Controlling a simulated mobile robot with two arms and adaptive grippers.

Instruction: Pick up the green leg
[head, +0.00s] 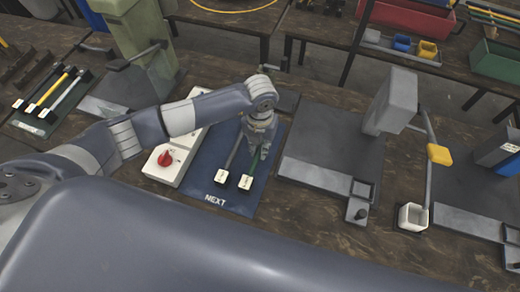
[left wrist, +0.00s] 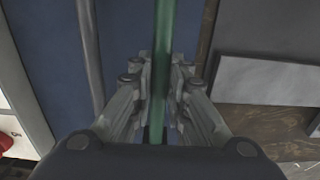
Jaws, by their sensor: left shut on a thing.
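The green leg (head: 252,170) lies on the blue mat (head: 205,185) marked NEXT, with a white tag at its near end. In the left wrist view the green leg (left wrist: 163,40) runs between the fingers of my left gripper (left wrist: 160,85), which is shut on it. In the head view my left gripper (head: 257,140) points down over the mat and hides part of the leg. A grey leg (head: 234,155) with a white tag lies to the left of the green one; it also shows in the left wrist view (left wrist: 92,55). My right gripper is not in view.
A white control box (head: 172,172) with a red knob stands just left of the mat. A rivet press (head: 390,105) with a grey base stands to the right. A dark mat (head: 45,105) with several legs lies at the far left.

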